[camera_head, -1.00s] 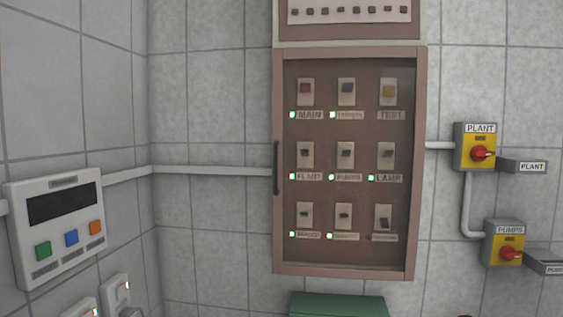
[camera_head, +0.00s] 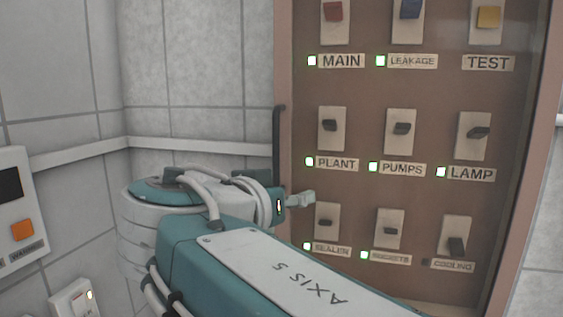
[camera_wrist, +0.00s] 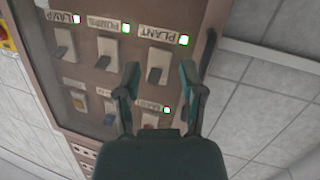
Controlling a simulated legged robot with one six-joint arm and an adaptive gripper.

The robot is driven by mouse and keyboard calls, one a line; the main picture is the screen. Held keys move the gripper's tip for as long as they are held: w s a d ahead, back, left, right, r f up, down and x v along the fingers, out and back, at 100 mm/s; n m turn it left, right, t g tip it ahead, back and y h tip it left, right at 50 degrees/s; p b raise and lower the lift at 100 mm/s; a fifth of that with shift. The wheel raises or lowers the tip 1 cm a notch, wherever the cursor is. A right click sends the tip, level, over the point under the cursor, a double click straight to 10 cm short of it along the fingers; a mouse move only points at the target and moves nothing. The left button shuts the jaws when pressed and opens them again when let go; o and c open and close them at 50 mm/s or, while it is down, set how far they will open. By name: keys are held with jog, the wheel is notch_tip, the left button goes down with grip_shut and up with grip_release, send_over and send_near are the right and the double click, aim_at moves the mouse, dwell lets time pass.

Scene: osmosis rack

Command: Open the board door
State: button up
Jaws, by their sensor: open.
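The board door (camera_head: 455,95) is a brown-framed panel with a clear pane over rows of labelled switches; it looks shut. Its dark upright handle (camera_head: 278,145) is on the left edge, its lower end close to my arm. In the wrist view, where the board appears upside down, the handle (camera_wrist: 208,52) lies to the right of my gripper. My gripper (camera_wrist: 160,72) is open and empty, its two dark teal fingers spread before the door, and the handle is not between them. In the head view my arm hides most of the gripper.
A white control box (camera_head: 14,205) with an orange button is on the left wall, with a small switch (camera_head: 75,300) below. A white conduit (camera_head: 185,146) runs along the tiled wall. The wall left of the door is otherwise bare.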

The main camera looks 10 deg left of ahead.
aim_at(274, 148)
jog(key=s+a+r+m+t, duration=0.1)
jog(key=s+a+r+t, duration=0.2)
jog(key=a+r, duration=0.3)
jog(key=shift+m, duration=0.3)
jog(key=x, duration=0.7)
jog(key=f+x, duration=0.1)
jog(key=x, duration=0.2)
jog(key=shift+w+a+f, duration=0.1)
jog(key=shift+w+a, duration=0.2)
jog(key=shift+w, duration=0.1)
grip_shut()
